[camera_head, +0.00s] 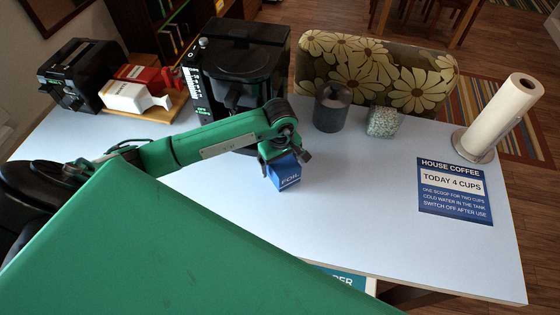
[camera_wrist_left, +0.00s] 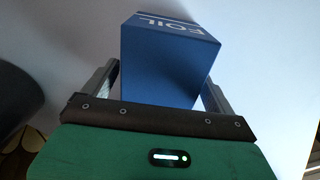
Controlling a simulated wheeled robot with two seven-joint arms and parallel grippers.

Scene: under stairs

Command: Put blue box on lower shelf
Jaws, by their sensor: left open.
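The blue box (camera_head: 285,172), marked FOIL, stands on the pale table top beneath my left gripper. My left gripper (camera_head: 282,158) reaches down over it from the left. In the left wrist view the blue box (camera_wrist_left: 168,58) sits between the two open fingers of the left gripper (camera_wrist_left: 160,85), with a small gap visible on the right side. My right gripper is not in view.
Behind the box stand a black coffee machine (camera_head: 240,65), a dark canister (camera_head: 332,107) and a speckled cube (camera_head: 383,122). A paper towel roll (camera_head: 500,115) and a coffee sign (camera_head: 454,190) are at right. The table (camera_head: 370,215) front right is clear.

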